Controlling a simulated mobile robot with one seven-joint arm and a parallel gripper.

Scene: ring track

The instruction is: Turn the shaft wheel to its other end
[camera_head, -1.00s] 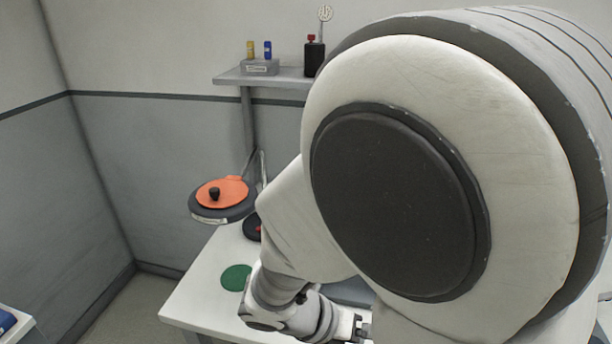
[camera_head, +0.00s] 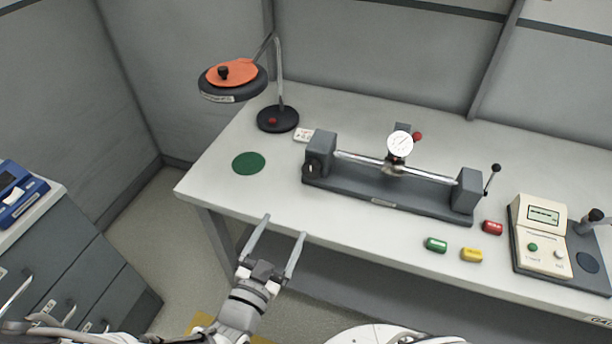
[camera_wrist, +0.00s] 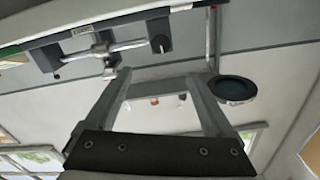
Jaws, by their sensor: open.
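A shaft fixture stands on the white bench, with a dark base (camera_head: 350,192), a horizontal metal shaft (camera_head: 432,176) between two grey end blocks, and a dial gauge (camera_head: 400,144) at its middle. A dark round knob or wheel (camera_head: 309,170) shows on the left block; it also shows in the wrist view (camera_wrist: 160,43). A crank-like rod with a black ball (camera_head: 495,168) is at the right block. Which is the shaft wheel, I cannot tell. My gripper (camera_head: 284,227) is open and empty at the bench's front edge, left of and short of the fixture. Its fingers frame the wrist view (camera_wrist: 158,74).
A lamp with an orange-topped head (camera_head: 232,75) stands at the back left, near a green disc (camera_head: 249,163). A drawer cabinet (camera_head: 60,255) stands left.

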